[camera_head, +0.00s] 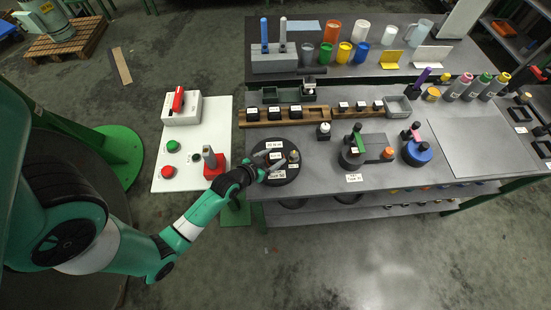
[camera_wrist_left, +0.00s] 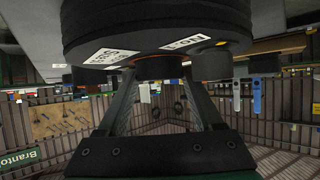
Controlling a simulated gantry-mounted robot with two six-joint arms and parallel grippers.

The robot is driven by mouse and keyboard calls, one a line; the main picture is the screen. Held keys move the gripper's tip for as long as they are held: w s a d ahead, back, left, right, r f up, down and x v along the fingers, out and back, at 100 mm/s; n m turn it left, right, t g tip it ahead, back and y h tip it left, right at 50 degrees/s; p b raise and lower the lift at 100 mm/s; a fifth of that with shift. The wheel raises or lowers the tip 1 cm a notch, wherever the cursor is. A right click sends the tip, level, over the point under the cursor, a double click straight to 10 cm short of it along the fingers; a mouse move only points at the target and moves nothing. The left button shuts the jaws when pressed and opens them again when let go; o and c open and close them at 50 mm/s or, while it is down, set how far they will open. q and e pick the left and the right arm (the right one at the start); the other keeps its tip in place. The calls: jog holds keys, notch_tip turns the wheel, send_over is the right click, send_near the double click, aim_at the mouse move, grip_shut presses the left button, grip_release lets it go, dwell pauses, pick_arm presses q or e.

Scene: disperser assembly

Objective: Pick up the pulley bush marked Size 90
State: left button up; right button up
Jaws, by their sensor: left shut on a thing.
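A round black plate (camera_head: 292,176) with several white labels lies on the grey bench near its left front. Small parts stand on it, one a grey-and-orange piece (camera_head: 294,156). My left gripper (camera_head: 270,165) is over the plate with its fingers among these parts. In the left wrist view my left gripper (camera_wrist_left: 163,88) has both fingers around a dark round bush (camera_wrist_left: 162,67) with an orange edge. The black plate (camera_wrist_left: 150,22) fills the top of that view. The bush is partly hidden, and I cannot read Size 90 on it. My right gripper is not in view.
A white panel (camera_head: 188,150) with red and green buttons is to the left. A wooden rack (camera_head: 256,117) with black parts lies behind the plate. A blue round base (camera_head: 416,153) and a grey mat (camera_head: 480,140) are to the right. Coloured cups stand at the back.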

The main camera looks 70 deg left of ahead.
aim_at(273, 159)
pick_arm(q)
grip_shut()
jog(key=shift+r, duration=0.15)
jog(key=shift+r+p, duration=0.3)
jog(key=shift+r, duration=0.3)
jog(key=r, duration=0.1)
jog(key=r+p, duration=0.1)
jog(key=shift+d+r, duration=0.2)
jog(key=shift+r, duration=0.15)
jog(key=s+d+r+p, duration=0.4)
jog(key=d+r, duration=0.5)
jog(key=d, duration=0.3)
jog(key=shift+s+d, duration=0.4)
